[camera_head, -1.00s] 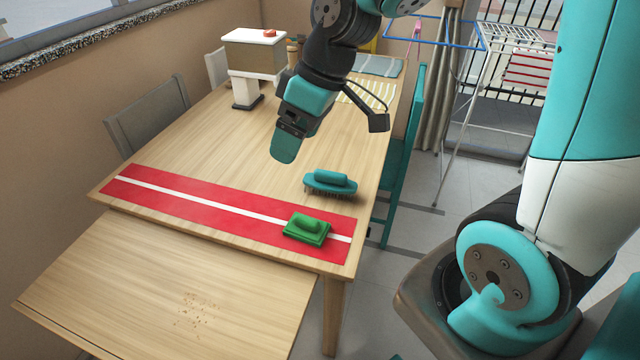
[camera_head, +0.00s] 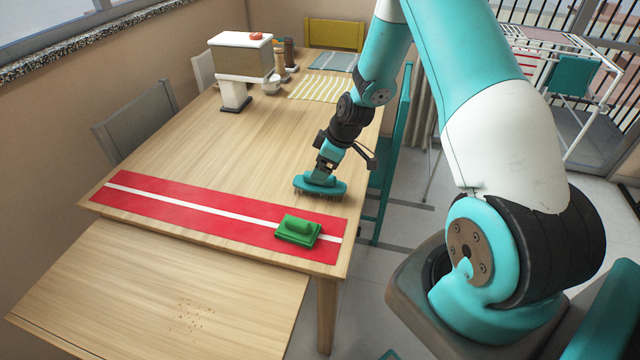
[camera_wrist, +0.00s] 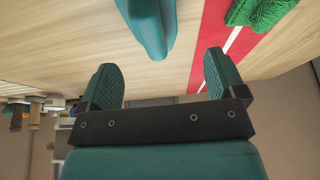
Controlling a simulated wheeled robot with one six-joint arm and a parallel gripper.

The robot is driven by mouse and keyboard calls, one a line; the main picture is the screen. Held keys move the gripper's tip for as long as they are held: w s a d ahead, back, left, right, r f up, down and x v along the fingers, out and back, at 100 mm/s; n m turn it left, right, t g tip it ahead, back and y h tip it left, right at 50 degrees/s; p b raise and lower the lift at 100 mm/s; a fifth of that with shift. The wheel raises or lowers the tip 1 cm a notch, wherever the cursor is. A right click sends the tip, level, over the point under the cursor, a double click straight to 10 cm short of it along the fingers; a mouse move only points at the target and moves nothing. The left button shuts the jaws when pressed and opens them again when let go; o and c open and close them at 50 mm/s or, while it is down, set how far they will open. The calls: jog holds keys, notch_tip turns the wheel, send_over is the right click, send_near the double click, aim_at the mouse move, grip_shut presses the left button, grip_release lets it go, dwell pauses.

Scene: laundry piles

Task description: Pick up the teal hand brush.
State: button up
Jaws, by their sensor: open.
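The teal hand brush (camera_head: 320,187) stands bristles down on the wooden table, behind the red runner's right end. In the wrist view its teal body (camera_wrist: 152,24) shows at the top, just beyond the fingertips and roughly between them. My gripper (camera_head: 321,176) is right at the brush in the head view. In the wrist view my gripper (camera_wrist: 162,72) has its two teal fingers wide apart with nothing between them. Whether a finger touches the brush cannot be told.
A green scrubbing block (camera_head: 298,230) sits on the red runner (camera_head: 190,207), close in front of the brush. A white-topped box stand (camera_head: 240,65), mats and jars stand farther back. Crumbs (camera_head: 195,305) lie on the lower front tabletop. The table's middle is clear.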

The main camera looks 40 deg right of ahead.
jog(key=x, duration=0.2)
jog(key=p+x, duration=0.1)
jog(key=x, duration=0.1)
jog(key=d+x, duration=0.1)
jog(key=x, duration=0.1)
jog(key=shift+a+f+p, duration=0.1)
jog(key=shift+f+p, duration=0.1)
jog(key=shift+p, duration=0.15)
jog(key=shift+w+f, duration=0.1)
jog(key=shift+f, duration=0.1)
jog(key=shift+f+b, duration=0.25)
jog(key=shift+b, duration=0.1)
jog(key=c, duration=1)
